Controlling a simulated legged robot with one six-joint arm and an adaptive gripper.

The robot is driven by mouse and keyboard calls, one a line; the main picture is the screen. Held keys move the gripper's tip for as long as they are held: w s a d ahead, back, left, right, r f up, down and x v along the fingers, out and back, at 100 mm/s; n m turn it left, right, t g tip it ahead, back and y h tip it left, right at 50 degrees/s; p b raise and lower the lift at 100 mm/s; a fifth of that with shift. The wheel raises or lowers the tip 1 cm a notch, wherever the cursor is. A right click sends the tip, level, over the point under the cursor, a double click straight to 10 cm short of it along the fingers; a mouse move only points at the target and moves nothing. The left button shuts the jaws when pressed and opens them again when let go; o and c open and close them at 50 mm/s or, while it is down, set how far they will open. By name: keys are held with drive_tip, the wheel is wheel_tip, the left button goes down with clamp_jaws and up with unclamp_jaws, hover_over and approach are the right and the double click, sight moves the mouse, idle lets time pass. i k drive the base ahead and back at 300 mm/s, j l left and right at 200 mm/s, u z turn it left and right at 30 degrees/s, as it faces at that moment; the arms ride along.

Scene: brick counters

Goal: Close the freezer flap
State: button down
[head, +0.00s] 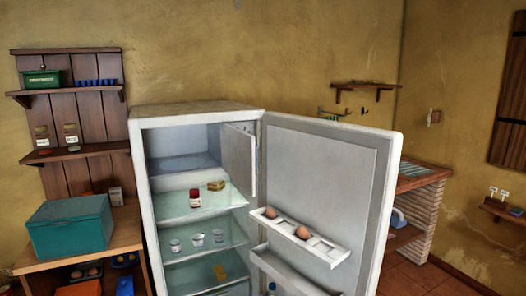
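The freezer flap (239,160) is a small white panel at the top right inside the white fridge (205,110). It stands open, swung outward at the right side of the freezer compartment (170,164), whose inside looks empty. The large fridge door (325,165) is also wide open to the right. The flap is apart from the door's inner face as far as I can tell. My gripper is not in view.
Glass shelves below the freezer hold a red-lidded jar (195,198), a yellow block (216,185) and several small cups (197,240). The door rack (318,246) holds brown eggs (271,213). A teal box (70,228) sits on the left counter; a brick counter (418,210) stands right.

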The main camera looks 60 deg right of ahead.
sight(239, 149)
drive_tip(key=k+l, duration=0.15)
drive_tip(key=l, duration=0.25)
drive_tip(key=k+l, duration=0.15)
drive_tip(key=l, duration=0.3)
drive_tip(key=k+l, duration=0.15)
drive_tip(key=l, duration=0.25)
drive_tip(key=k+l, duration=0.15)
drive_tip(key=l, duration=0.3)
drive_tip(key=k+l, duration=0.15)
drive_tip(key=l, duration=0.25)
drive_tip(key=k+l, duration=0.15)
drive_tip(key=l, duration=0.3)
drive_tip(key=k+l, duration=0.15)
drive_tip(key=l, duration=0.25)
drive_tip(key=k+l, duration=0.15)
drive_tip(key=l, duration=0.3)
drive_tip(key=i+j+z, duration=0.1)
drive_tip(key=j, duration=0.35)
drive_tip(key=i+z, duration=0.05)
